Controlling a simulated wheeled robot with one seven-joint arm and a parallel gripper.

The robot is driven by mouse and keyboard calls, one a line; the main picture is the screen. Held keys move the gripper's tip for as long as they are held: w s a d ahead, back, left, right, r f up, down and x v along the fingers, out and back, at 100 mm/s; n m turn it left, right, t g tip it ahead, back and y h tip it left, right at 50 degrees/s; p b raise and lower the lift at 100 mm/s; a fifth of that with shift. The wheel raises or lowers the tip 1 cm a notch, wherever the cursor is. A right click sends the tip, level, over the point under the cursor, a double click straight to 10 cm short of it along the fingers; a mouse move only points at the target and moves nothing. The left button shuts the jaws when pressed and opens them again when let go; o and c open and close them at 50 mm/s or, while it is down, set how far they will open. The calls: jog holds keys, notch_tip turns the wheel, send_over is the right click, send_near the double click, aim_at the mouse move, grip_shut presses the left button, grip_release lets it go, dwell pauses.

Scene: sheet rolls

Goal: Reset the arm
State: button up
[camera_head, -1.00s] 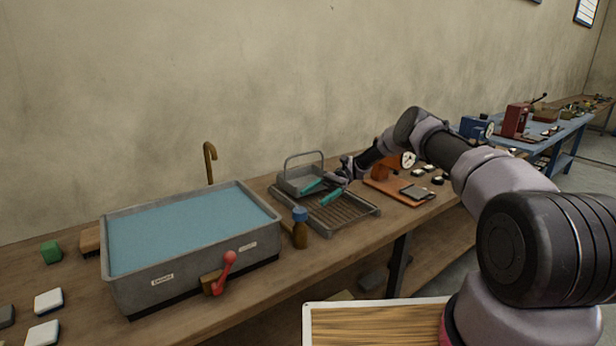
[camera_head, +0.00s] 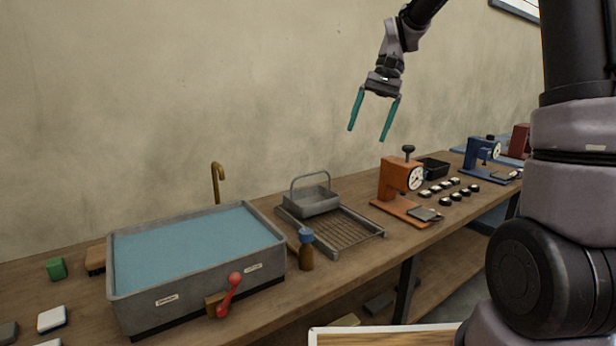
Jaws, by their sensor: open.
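My gripper (camera_head: 372,118) hangs in the air in front of the wall, well above the wooden bench. Its two teal fingers point down and stand wide apart. Nothing is between them. My arm rises at the right side of the view and comes down to the gripper from the top; part of the arm is out of frame.
On the bench (camera_head: 255,310) stand a water-filled basin (camera_head: 215,287) with a red lever (camera_head: 230,292), a grey basket (camera_head: 313,201) on a drain rack (camera_head: 350,232), a brown bottle (camera_head: 306,255), an orange dial gauge (camera_head: 393,180) and several small discs (camera_head: 447,199). The air around the gripper is clear.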

jog(key=s+d+r+t, duration=0.2)
jog(key=s+d+t, duration=0.1)
jog(key=s, duration=0.3)
jog(key=s+d+r+t+h, duration=0.1)
jog(key=s+d+t, duration=0.2)
jog(key=s, duration=0.4)
jog(key=s+d+r+t, duration=0.2)
jog(key=s+d+t, duration=0.1)
jog(key=s, duration=0.3)
jog(key=shift+s+d+r+h, duration=0.3)
jog(key=shift+d+r+h, duration=0.1)
jog(key=shift+d, duration=0.2)
